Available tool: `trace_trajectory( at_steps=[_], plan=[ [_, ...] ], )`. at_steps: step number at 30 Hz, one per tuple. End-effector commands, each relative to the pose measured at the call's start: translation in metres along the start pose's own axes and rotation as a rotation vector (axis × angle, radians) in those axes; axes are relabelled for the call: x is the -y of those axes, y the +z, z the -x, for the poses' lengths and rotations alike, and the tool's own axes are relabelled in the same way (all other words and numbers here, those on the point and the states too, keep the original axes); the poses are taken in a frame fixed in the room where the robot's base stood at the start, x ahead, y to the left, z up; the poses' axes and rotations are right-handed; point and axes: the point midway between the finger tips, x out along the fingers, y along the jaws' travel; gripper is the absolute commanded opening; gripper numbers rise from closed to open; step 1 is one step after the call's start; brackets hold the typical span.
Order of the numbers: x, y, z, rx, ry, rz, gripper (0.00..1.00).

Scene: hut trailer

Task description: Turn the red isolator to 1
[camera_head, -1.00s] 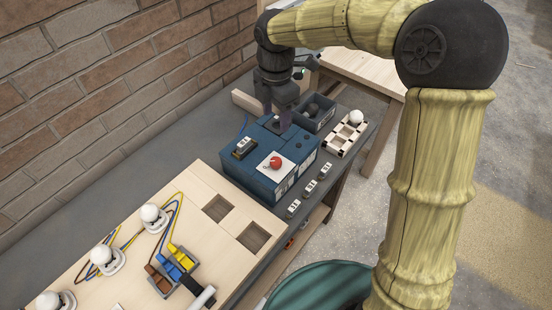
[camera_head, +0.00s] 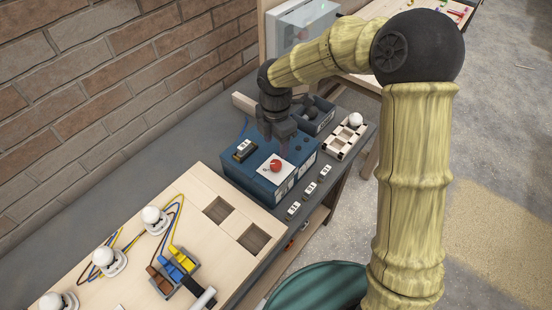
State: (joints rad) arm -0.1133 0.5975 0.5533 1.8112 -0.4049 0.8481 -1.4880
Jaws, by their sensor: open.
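The red isolator (camera_head: 275,165) is a round red knob on a white square plate (camera_head: 285,174), on top of a blue box (camera_head: 240,178) on the grey bench. Its pointer and the markings on the plate are too small to read. My gripper (camera_head: 276,142) is open and points down above the box, just behind the red knob in the picture. It looks apart from the knob, though the exact height gap cannot be told.
Several small modules (camera_head: 310,187) lie along the bench's front edge. A wooden wiring board (camera_head: 190,205) lies at lower left.

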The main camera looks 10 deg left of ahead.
Motion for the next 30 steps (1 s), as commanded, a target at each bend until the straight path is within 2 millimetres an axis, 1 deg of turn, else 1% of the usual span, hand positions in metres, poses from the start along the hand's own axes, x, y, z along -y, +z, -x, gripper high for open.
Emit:
trace_trajectory(
  at_steps=[1,6,12,15,18,25,26,27,29,30],
  plan=[
    [0.001,0.000,-0.009,-0.001,-0.004,0.000,0.53],
    [0.001,0.000,-0.039,-0.002,-0.005,0.000,0.53],
    [0.000,0.000,-0.070,-0.001,-0.003,0.000,0.53],
    [0.000,0.000,-0.080,0.000,-0.002,-0.001,0.53],
    [0.000,0.000,-0.084,0.000,-0.001,0.000,0.53],
    [0.000,0.000,-0.084,0.000,0.000,-0.001,0.53],
    [0.000,0.000,-0.084,0.000,0.000,-0.001,0.50],
    [0.000,0.000,-0.084,0.000,0.000,-0.001,0.42],
    [0.000,0.000,-0.084,0.000,0.000,-0.001,0.30],
    [0.000,0.000,-0.084,0.000,0.000,-0.001,0.22]
  ],
)
